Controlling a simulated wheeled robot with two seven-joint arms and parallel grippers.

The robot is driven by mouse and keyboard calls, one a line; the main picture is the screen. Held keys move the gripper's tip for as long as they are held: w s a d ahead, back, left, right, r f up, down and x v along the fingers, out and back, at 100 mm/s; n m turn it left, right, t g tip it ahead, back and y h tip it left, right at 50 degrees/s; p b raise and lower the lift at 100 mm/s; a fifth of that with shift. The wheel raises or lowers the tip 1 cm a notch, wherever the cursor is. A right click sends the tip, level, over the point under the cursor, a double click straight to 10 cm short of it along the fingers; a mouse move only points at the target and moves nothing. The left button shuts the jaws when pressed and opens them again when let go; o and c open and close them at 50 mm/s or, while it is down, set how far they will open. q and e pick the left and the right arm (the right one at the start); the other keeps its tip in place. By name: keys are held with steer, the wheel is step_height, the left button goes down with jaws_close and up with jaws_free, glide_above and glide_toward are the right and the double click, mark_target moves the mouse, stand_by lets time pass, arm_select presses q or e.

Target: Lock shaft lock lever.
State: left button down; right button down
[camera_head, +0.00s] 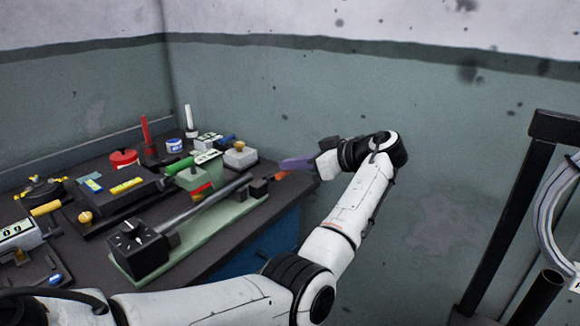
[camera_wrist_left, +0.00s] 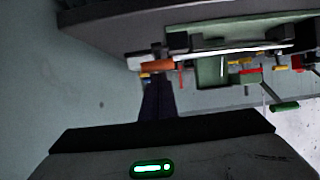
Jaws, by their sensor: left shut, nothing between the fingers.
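A long grey shaft (camera_head: 206,204) runs from a black box with a dial (camera_head: 138,248) to a small black block (camera_head: 258,189) on a pale green base. A small orange piece (camera_head: 282,176), which may be the shaft lock lever, shows at the shaft's far end; it also shows in the left wrist view (camera_wrist_left: 157,66). My left gripper (camera_head: 284,164) is shut and empty, its purple fingers pointing left close to the orange piece. In the left wrist view the fingers (camera_wrist_left: 155,88) end just by it; I cannot tell whether they touch. My right gripper is out of view.
The dark bench (camera_head: 225,245) carries a red round part (camera_head: 123,158), a green cylinder (camera_head: 180,168), a beige knob (camera_head: 240,155) and several other fixtures. Walls stand behind. A black frame (camera_head: 520,200) stands at the right. The space between bench and frame looks open.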

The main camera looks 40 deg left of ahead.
mark_target(287, 173)
arm_select(q)
steer(key=shift+d+f+y+b, duration=0.15)
steer(key=shift+f+y+b, duration=0.1)
steer(key=shift+f+b, duration=0.2)
steer(key=shift+d+f+y+b, duration=0.15)
steer(key=shift+f+y+b, duration=0.15)
steer(key=shift+f, duration=0.25)
steer(key=shift+w+d+f+y+b, duration=0.1)
steer(key=shift+d+f+y+b, duration=0.35)
steer(key=shift+b, duration=0.8)
steer(key=shift+r+y+b, duration=0.1)
steer(key=shift+y+b, duration=0.2)
steer(key=shift+g, duration=0.3)
steer(key=shift+r, duration=0.15)
step_height(287, 173, up, 5)
steer(key=p, duration=0.2)
steer(key=f+b+v, duration=0.1)
steer(key=v, duration=0.9)
steer(key=shift+d, duration=0.15)
